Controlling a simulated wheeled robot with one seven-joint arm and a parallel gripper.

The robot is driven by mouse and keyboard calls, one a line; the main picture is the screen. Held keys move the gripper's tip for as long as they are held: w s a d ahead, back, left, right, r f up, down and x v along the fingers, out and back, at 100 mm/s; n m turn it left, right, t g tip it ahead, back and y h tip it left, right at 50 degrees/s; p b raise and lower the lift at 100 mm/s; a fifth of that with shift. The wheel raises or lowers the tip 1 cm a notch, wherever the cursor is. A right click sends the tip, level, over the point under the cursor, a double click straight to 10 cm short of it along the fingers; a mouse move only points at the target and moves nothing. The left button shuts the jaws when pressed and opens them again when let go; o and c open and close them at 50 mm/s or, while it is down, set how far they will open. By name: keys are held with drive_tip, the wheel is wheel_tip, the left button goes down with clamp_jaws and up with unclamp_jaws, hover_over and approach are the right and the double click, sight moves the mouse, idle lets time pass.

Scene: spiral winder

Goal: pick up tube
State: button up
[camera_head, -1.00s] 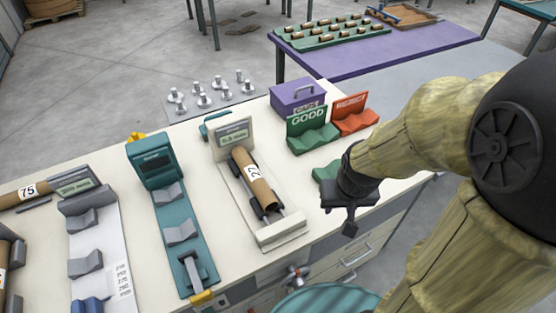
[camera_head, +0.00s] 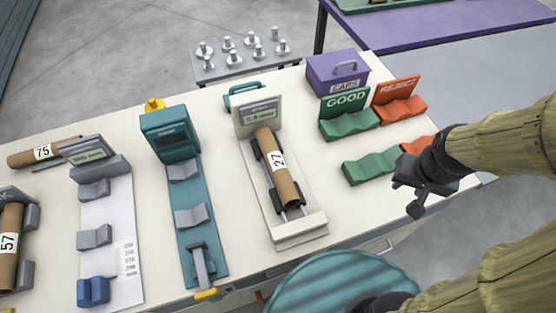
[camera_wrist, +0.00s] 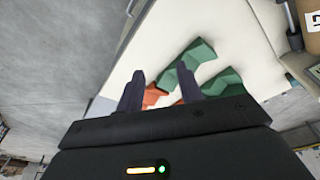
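A brown cardboard tube labelled 27 (camera_head: 281,176) lies in the cradles of a cream gauge with a small display (camera_head: 262,116). A tube labelled 57 (camera_head: 11,235) lies in a grey holder at the left edge, partly cut off. A tube labelled 75 (camera_head: 40,153) lies on the table at the back left. My gripper (camera_head: 415,198) is to the right of the cream gauge, apart from every tube, near the green and orange cradles. In the wrist view its two dark fingers (camera_wrist: 160,90) stand apart with nothing held between them; a labelled tube (camera_wrist: 303,52) shows at the right edge.
Green GOOD (camera_head: 347,116) and orange REJECT (camera_head: 399,102) cradles stand at the back right beside a purple CAPS box (camera_head: 337,75). A teal gauge (camera_head: 184,205) and a grey gauge (camera_head: 104,227) stand left of the cream one. A teal round stool top (camera_head: 335,282) is in front.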

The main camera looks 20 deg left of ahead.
drive_tip(key=o, duration=0.3)
drive_tip(key=shift+s+r, duration=0.1)
drive_tip(key=shift+s, duration=0.1)
drive_tip(key=o, duration=0.4)
drive_tip(key=shift+a+r, duration=0.1)
drive_tip(key=shift+a, duration=0.1)
drive_tip(key=shift+o, duration=0.3)
drive_tip(key=shift+n, duration=0.7)
drive_tip(key=w+a, duration=0.1)
drive_tip(key=a, duration=0.1)
drive_tip(key=w+a+r+p, duration=0.1)
drive_tip(key=w+a, duration=0.1)
drive_tip(key=shift+r, duration=0.1)
wheel_tip(320, 180, up, 2)
drive_tip(key=n+g+p, duration=0.3)
drive_tip(key=n+p, duration=0.2)
drive_tip(key=n, duration=0.2)
hover_over(276, 165)
drive_tip(key=shift+w+d+r+b, duration=0.1)
drive_tip(key=shift+d+r+b, duration=0.05)
drive_tip(key=shift+b, duration=0.15)
wheel_tip(276, 165, down, 12)
drive_tip(key=shift+f+p, duration=0.1)
drive_tip(key=shift+p, duration=1)
drive_tip(key=shift+f+m, duration=0.1)
drive_tip(key=shift+m, duration=0.2)
